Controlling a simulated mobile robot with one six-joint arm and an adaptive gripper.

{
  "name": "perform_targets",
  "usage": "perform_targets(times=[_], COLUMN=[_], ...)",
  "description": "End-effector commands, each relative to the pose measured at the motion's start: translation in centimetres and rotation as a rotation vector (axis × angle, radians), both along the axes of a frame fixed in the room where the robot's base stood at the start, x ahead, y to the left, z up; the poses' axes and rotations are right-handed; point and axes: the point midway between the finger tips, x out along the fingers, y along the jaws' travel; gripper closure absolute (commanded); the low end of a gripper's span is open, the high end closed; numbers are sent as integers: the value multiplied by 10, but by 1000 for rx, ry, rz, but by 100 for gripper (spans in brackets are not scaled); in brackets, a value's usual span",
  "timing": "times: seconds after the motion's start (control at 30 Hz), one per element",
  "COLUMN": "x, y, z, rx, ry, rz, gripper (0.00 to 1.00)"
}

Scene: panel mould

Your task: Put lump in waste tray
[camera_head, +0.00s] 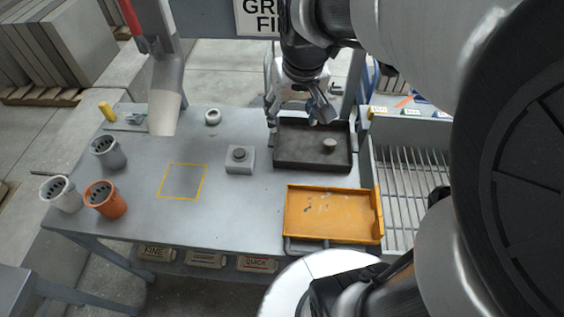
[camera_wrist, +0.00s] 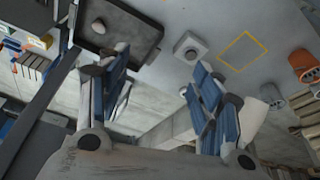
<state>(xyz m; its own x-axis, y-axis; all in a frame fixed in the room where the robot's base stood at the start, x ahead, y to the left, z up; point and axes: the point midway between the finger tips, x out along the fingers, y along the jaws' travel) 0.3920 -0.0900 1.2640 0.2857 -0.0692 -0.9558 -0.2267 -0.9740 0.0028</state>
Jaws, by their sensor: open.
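A small pale grey lump (camera_head: 329,145) sits in the right part of a dark shallow tray (camera_head: 290,163) at the back right of the table. In the wrist view the lump (camera_wrist: 99,26) shows inside the same dark tray (camera_wrist: 143,50). An orange tray (camera_head: 297,237) stands in front of it, with only pale marks on its floor. No label tells which tray is the waste tray. My gripper (camera_head: 318,108) is above the back of the dark tray, apart from the lump. In the wrist view my gripper (camera_wrist: 160,65) has its blue-padded fingers spread, with nothing between them.
A grey block with a dark round top (camera_head: 239,158) stands left of the trays. A yellow outlined square (camera_head: 184,181) is bare. Grey, white and orange cups (camera_head: 104,198) stand at the left. A slatted rack (camera_head: 410,190) adjoins the right side. A pale ring (camera_head: 212,117) lies behind.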

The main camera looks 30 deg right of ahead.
Motion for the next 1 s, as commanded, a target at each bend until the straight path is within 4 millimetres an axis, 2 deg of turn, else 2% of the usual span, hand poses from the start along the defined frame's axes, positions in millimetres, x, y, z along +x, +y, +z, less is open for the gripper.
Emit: perform_targets(times=[0.03,0.2,0.3,0.4,0.57,0.87,1.0], x=[-22,-89,-120,-140,-152,-152,-152], y=[19,62,76,84,89,89,89], z=[11,23,20,15,11,10,-7], rx=[-5,-11,-12,-12,-11,-11,-11], ry=[-22,-69,-89,-100,-109,-109,-109], rz=[37,136,180,209,226,226,226], gripper=[40,40,40,40,40,40,40])
